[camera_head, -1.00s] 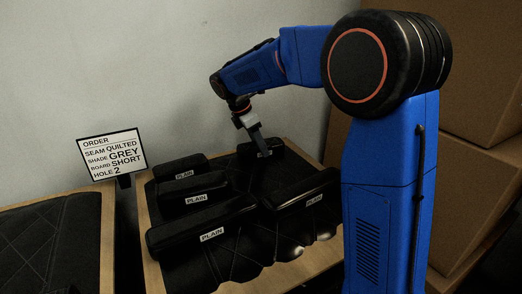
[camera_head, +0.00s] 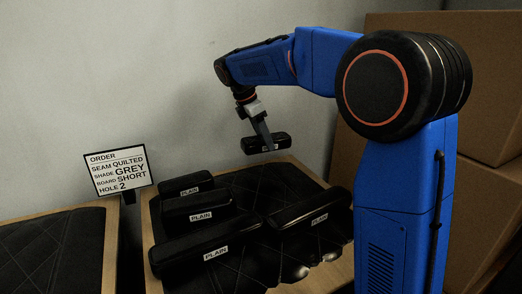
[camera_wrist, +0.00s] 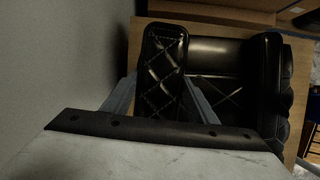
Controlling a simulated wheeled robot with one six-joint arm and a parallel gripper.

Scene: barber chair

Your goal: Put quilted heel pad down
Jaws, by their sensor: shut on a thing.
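My gripper (camera_head: 265,137) is shut on a small black pad (camera_head: 262,145), held above the back of the right-hand board. In the wrist view the held quilted heel pad (camera_wrist: 163,62) shows diamond stitching, with a finger on each side of it. A label on its front in the head view is too small to read. An order sign (camera_head: 119,171) reads seam quilted, shade grey, board short, hole 2.
Several black pads labelled PLAIN, such as the long one (camera_head: 190,250), lie on the black quilted surface of the right-hand board (camera_head: 152,212). Another quilted board (camera_head: 55,250) is at the left. Cardboard boxes (camera_head: 460,85) stand at the right, and a wall is behind.

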